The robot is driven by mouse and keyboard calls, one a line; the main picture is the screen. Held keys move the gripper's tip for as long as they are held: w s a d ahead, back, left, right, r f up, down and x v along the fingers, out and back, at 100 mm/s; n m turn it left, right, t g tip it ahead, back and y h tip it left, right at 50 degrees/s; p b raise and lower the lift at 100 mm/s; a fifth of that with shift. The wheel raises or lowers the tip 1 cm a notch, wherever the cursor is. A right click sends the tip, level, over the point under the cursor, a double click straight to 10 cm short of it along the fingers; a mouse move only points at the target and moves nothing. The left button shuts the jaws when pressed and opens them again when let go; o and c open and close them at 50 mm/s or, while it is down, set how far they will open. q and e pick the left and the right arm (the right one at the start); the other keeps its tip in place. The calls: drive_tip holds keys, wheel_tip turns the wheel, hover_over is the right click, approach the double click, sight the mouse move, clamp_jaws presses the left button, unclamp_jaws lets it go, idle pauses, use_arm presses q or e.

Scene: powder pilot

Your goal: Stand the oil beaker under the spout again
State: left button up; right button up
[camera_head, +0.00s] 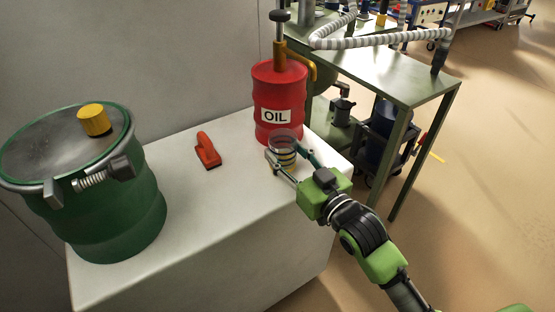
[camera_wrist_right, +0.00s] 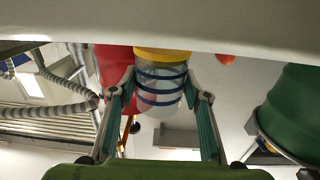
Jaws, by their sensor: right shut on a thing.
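The oil beaker (camera_head: 285,146) is a clear cup with dark rings and yellow near its base, upright in front of the red oil drum (camera_head: 279,92). A yellow spout (camera_head: 314,70) curves out from the drum's pump to the right; the beaker is lower and left of its end in the picture. My right gripper (camera_head: 290,165) is shut around the beaker, one finger on each side. The right wrist view, upside down, shows the beaker (camera_wrist_right: 160,85) between the fingers. Whether its base touches the bench is unclear. My left gripper is not in view.
The white bench (camera_head: 215,215) also bears a red hand tool (camera_head: 208,150) and a green lidded drum (camera_head: 115,215) with a yellow knob at left. A green metal table (camera_head: 400,80) stands close at right.

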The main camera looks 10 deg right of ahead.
drive_tip(key=d, duration=0.1)
drive_tip(key=w+d+b, duration=0.1)
drive_tip(key=shift+d+f, duration=0.1)
drive_tip(key=shift+d, duration=0.2)
drive_tip(key=d, duration=0.1)
drive_tip(key=w+d, duration=0.1)
drive_tip(key=shift+d+f, duration=0.2)
drive_tip(key=shift+d, duration=0.15)
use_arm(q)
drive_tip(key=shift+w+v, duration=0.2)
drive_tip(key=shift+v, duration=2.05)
use_arm(e)
drive_tip(key=shift+w+d+f, duration=0.1)
drive_tip(key=shift+w+d, duration=0.2)
drive_tip(key=shift+d, duration=0.55)
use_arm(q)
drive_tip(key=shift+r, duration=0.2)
use_arm(e)
drive_tip(key=shift+f, duration=0.25)
drive_tip(key=shift+f, duration=0.1)
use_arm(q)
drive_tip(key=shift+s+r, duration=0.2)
use_arm(e)
drive_tip(key=shift+f, duration=0.15)
drive_tip(key=shift+f, duration=0.1)
